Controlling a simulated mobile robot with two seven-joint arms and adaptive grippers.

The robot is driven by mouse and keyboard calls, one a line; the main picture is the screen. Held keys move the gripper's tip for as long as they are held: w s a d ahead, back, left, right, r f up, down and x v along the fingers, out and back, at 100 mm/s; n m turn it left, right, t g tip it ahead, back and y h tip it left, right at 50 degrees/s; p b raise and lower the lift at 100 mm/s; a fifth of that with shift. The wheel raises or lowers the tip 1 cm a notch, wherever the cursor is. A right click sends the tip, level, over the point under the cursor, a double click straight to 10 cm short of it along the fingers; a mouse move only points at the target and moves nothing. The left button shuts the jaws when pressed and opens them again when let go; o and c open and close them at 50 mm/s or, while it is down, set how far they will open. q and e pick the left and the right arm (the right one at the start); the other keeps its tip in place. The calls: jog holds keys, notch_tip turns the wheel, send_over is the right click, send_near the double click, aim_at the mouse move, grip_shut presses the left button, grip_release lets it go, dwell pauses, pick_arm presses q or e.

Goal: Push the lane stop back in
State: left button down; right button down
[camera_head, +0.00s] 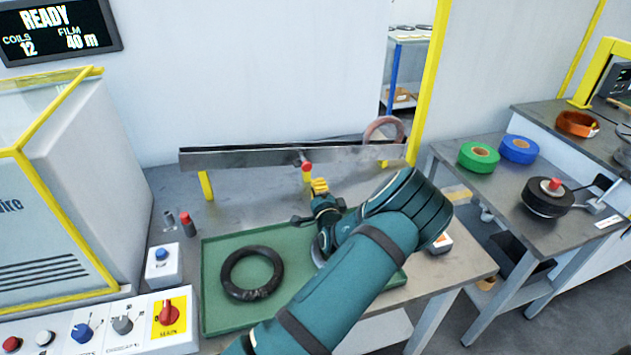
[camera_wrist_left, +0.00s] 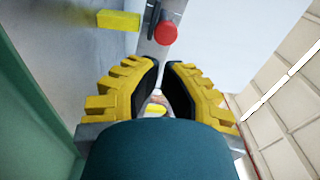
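The lane stop shows as a red knob (camera_head: 307,166) on a short metal pin at the front face of the grey lane rail (camera_head: 240,160). In the left wrist view the red knob (camera_wrist_left: 166,33) is just beyond my fingertips, apart from them. My left gripper (camera_head: 320,187) is a little below and in front of the knob, pointing toward the rail. In the wrist view its yellow-and-black fingertips (camera_wrist_left: 161,65) are almost together with nothing between them. My right gripper is not in view.
A black coil (camera_head: 252,273) lies on the green tray (camera_head: 212,255). A reddish coil (camera_head: 385,130) stands partly behind the rail's right end. A red-capped post (camera_head: 187,223) and a blue-button box (camera_head: 163,266) are at left. A side table (camera_head: 480,190) holds green and blue rolls.

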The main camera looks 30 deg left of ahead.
pick_arm(q)
jog(key=v, duration=0.6)
jog(key=shift+s+p, duration=0.25)
jog(key=shift+p, duration=0.05)
jog(key=shift+d+f, duration=0.15)
jog(key=shift+f, duration=0.05)
